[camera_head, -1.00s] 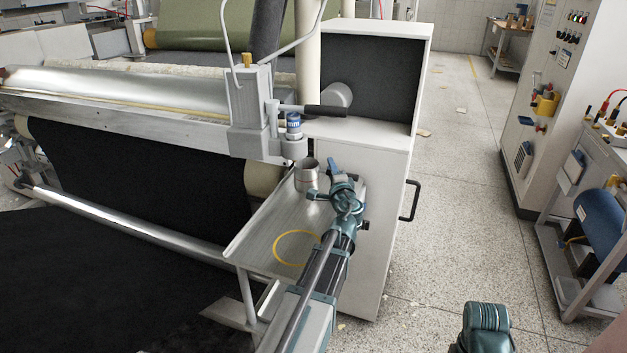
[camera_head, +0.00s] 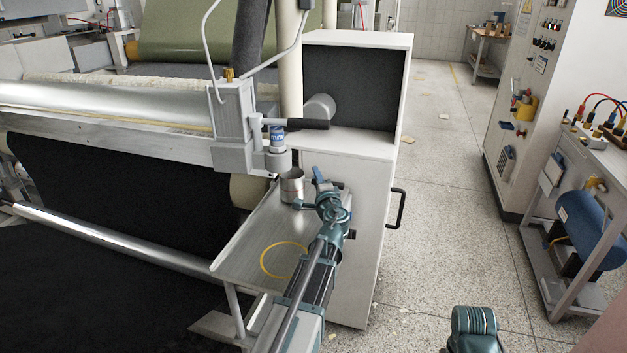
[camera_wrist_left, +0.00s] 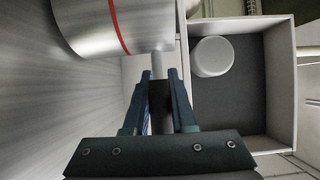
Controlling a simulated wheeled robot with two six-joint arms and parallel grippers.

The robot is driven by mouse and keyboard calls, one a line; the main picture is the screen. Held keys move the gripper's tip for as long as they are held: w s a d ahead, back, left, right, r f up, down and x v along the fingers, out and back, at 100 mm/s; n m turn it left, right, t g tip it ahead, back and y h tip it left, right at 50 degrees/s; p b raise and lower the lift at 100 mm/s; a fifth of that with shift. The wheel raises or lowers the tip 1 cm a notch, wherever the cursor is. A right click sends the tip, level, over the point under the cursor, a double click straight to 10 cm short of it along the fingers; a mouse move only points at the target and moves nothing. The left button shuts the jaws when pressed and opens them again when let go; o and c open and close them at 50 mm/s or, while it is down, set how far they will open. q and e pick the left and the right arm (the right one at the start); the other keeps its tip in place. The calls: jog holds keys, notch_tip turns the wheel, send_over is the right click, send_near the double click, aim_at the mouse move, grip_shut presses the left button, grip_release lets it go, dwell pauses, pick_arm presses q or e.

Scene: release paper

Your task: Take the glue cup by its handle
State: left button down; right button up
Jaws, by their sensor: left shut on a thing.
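The glue cup (camera_head: 292,186) is a round metal cup standing upright on the sloping-edged metal shelf (camera_head: 240,252) beside the machine. In the left wrist view the cup (camera_wrist_left: 105,28) fills the upper left and has a red line around it. Its bar-like handle (camera_wrist_left: 157,66) points between my fingers. My left gripper (camera_head: 308,191) is at the cup's right side. In the left wrist view the left gripper (camera_wrist_left: 158,88) is shut on the handle. My right gripper's fingers are not in view; only a teal part of my right arm shows at the bottom.
A yellow ring (camera_head: 285,260) marks the shelf in front of the cup. A machine head (camera_head: 236,125) hangs just behind and above the cup. A white cabinet (camera_head: 362,215) with a black handle (camera_head: 397,209) stands right of the shelf. The speckled floor (camera_head: 440,240) beyond is open.

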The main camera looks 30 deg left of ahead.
pick_arm(q)
jog(key=shift+r+p, duration=0.35)
jog(key=shift+r, duration=0.25)
jog(key=s+d+r+p, duration=0.1)
jog(key=s+d, duration=0.2)
jog(key=d, duration=0.4)
jog(key=s+d+r+p, duration=0.2)
jog(key=s+d, duration=0.2)
jog(key=d, duration=0.3)
jog(key=shift+s+r, duration=0.15)
jog(key=shift+s, duration=0.1)
jog(key=shift+d, duration=0.15)
